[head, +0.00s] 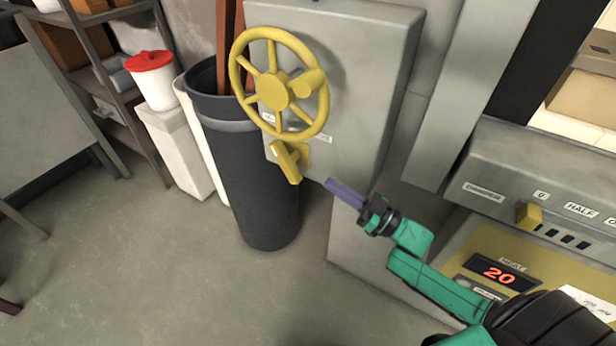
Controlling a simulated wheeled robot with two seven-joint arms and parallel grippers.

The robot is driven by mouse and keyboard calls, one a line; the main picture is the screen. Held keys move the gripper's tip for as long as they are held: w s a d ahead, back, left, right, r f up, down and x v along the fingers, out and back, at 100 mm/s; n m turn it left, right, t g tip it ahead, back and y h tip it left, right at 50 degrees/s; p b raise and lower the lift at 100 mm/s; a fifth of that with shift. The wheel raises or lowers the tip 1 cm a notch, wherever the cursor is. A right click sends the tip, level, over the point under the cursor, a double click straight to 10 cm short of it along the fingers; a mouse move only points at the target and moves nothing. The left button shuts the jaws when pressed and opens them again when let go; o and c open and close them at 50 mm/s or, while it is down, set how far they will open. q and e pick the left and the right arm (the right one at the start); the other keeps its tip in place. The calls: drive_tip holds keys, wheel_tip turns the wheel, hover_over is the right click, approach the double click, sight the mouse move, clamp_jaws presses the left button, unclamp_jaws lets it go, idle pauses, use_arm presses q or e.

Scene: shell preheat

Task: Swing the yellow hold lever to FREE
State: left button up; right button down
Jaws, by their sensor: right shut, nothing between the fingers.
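The yellow hold lever (288,162) is on the lower part of a grey cabinet front (360,90), just below a yellow handwheel (273,90). The lever slants down to the right. Small white labels sit above it, too small to read. My right gripper (345,193) is shut and empty, its purple fingers pointing left toward the lever. The fingertips are apart from the lever, to its right and slightly lower. My left gripper does not show.
A dark bin (245,170) stands left of and behind the lever. A white bucket with a red lid (152,75) and shelves are farther left. A control panel (500,272) reading 20, with a yellow knob (528,215), is at the right.

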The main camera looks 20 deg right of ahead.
sight(294, 170)
drive_tip(key=w+a, duration=0.1)
drive_tip(key=w, duration=0.1)
drive_tip(key=w+a, duration=0.2)
drive_tip(key=w+a+f, duration=0.1)
drive_tip(key=w+a, duration=0.1)
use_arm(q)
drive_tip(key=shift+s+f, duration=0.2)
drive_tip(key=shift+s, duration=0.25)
